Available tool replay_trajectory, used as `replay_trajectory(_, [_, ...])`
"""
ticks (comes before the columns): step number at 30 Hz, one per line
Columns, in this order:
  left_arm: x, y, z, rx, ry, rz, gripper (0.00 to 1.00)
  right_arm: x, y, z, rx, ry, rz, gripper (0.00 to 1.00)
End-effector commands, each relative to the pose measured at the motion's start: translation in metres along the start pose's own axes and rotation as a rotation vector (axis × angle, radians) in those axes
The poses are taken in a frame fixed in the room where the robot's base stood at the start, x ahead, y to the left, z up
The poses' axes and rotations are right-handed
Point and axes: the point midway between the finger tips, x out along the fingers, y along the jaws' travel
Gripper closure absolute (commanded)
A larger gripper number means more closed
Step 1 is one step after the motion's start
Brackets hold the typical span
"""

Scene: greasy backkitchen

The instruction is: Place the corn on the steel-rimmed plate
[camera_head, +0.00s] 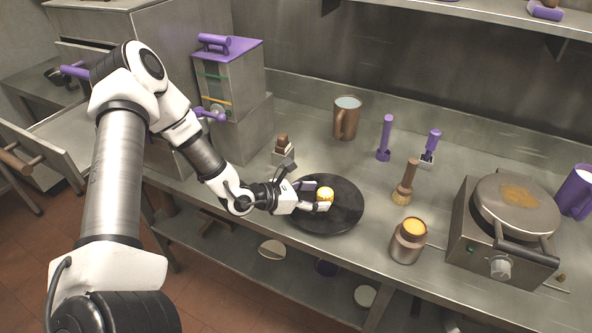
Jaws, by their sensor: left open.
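The corn (325,194) is a small yellow piece over the dark round plate (345,215), near the plate's middle. The plate lies flat on the steel counter; a thin rim shows at its edge. My left gripper (319,197) reaches in from the left, low over the plate. Its fingers are open, with the corn at their tips. The near finger and gripper body hide part of the corn and the plate's left side. I cannot tell whether the corn rests on the plate. My right gripper is not in view.
A purple-topped dispenser (229,79) stands back left. Counter behind the plate is partly clear.

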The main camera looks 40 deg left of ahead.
Motion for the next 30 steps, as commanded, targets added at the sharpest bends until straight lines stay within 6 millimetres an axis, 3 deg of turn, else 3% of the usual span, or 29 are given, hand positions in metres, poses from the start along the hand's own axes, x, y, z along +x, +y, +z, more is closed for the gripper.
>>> replay_trajectory(8, [-0.053,0.0,0.007,-0.01,-0.006,0.003,0.34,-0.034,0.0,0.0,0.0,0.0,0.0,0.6])
replay_trajectory(15, [-0.096,0.0,0.011,-0.007,-0.004,0.001,0.34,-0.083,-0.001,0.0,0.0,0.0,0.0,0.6])
replay_trajectory(22, [-0.111,-0.004,0.002,0.011,0.007,-0.016,0.34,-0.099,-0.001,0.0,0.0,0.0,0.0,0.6])
replay_trajectory(26, [-0.109,-0.047,-0.012,0.17,0.117,-0.207,0.34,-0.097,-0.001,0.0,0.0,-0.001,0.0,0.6])
replay_trajectory(28, [-0.116,-0.088,-0.034,0.345,0.25,-0.414,0.34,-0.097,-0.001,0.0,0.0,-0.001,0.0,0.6])
replay_trajectory(30, [-0.136,-0.126,-0.068,0.575,0.419,-0.658,0.34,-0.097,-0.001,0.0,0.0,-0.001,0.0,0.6])
